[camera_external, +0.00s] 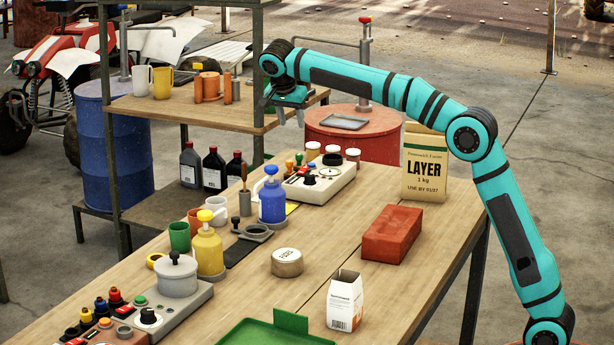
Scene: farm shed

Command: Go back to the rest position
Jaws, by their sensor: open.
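My gripper (290,115) hangs at the end of my teal arm, high over the far end of the wooden table (382,290). Its fingers point down and are apart, with nothing seen between them. It is near the edge of the wooden shelf behind and well above the things on the table. My arm reaches from the lower right up across to the left. No thing is in contact with the gripper as far as I can see.
The table holds a red brick (392,234), a white carton (344,300), a round tin (287,262), a blue pump bottle (272,200), a yellow pump bottle (208,252) and a green tray (262,334). A shelf (225,118) with mugs stands behind. A paper bag (424,170) stands beneath my arm.

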